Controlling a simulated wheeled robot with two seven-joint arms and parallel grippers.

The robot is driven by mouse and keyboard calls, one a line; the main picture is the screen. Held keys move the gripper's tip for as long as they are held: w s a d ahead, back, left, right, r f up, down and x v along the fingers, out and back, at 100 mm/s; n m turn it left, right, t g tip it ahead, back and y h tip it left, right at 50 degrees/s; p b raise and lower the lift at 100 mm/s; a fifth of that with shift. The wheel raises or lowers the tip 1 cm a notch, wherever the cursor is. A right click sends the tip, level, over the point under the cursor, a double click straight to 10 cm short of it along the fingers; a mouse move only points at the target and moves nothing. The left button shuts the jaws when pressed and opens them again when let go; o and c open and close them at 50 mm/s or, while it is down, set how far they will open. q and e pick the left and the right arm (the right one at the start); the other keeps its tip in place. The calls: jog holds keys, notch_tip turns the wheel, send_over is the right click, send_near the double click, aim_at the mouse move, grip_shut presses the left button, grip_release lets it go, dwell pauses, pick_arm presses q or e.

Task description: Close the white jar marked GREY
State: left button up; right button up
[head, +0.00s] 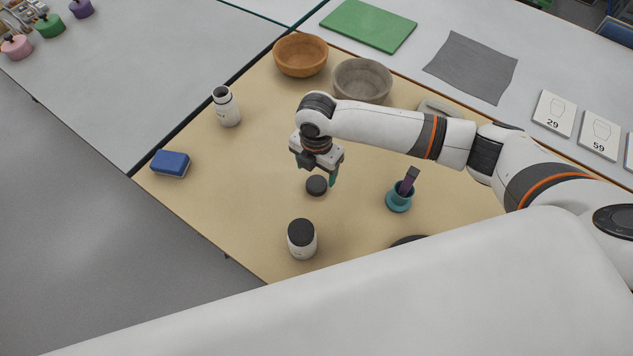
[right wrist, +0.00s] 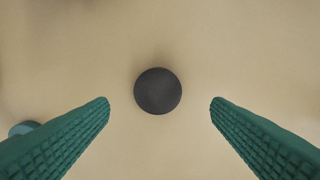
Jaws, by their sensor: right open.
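A round dark grey lid (head: 317,186) lies flat on the tan board. It is centred between the fingertips in the right wrist view (right wrist: 158,91). My right gripper (head: 321,172) is above the lid, pointing down, open and empty, with a green finger on either side. A white jar (head: 227,108) stands upright at the upper left of the board; its top looks open with a dark neck band. Another white jar (head: 302,241) with a dark lid on it stands nearer me. I cannot read a marking on either jar. My left gripper is not in view.
A blue block (head: 171,163) lies at the left edge. A teal cup (head: 399,199) holding a purple thing stands right of the gripper. An orange-brown bowl (head: 301,56) and a grey-brown bowl (head: 362,80) stand at the back. The board between the lid and the open jar is clear.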

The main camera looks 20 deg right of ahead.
aim_at(316, 184)
jog(key=shift+s+f+p, duration=0.15)
jog(key=shift+f+p, duration=0.3)
jog(key=shift+f, duration=2.15)
jog(key=c, duration=1)
